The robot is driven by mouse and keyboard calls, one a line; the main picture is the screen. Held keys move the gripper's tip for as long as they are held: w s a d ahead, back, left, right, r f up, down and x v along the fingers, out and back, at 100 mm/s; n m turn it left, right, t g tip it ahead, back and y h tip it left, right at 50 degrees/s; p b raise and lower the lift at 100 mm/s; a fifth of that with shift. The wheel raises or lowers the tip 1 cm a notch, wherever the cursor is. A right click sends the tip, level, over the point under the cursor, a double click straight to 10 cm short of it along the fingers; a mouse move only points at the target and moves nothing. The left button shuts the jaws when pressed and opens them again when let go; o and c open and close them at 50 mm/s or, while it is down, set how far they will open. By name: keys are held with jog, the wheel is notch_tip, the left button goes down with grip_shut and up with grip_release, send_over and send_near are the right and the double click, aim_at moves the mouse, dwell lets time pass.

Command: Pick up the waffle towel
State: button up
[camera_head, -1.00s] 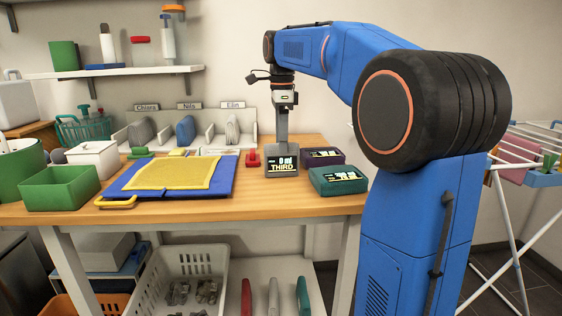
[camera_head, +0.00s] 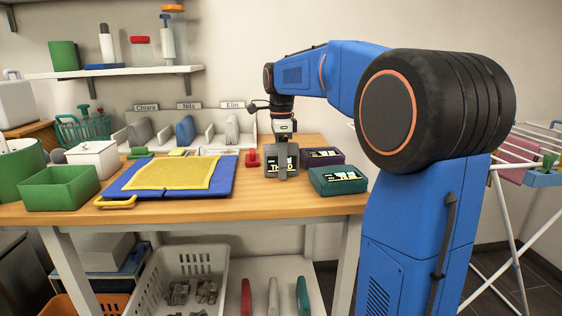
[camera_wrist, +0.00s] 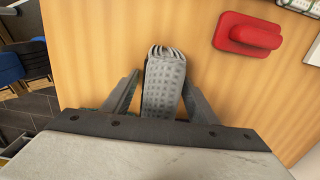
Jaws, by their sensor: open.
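The waffle towel (camera_wrist: 164,84) appears to be a grey, folded, grid-textured bundle lying between my fingers in the wrist view. Contact with the left finger cannot be told.
A yellow cloth (camera_head: 175,173) lies on a blue board (camera_head: 228,178). Name-labelled slots (camera_head: 205,137) hold folded bundles behind.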

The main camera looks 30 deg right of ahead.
jog(key=c, duration=1.2)
jog(key=shift+c, duration=0.2)
jog(key=shift+o, duration=0.2)
notch_tip(320, 180, up, 10)
jog(key=shift+r, duration=0.1)
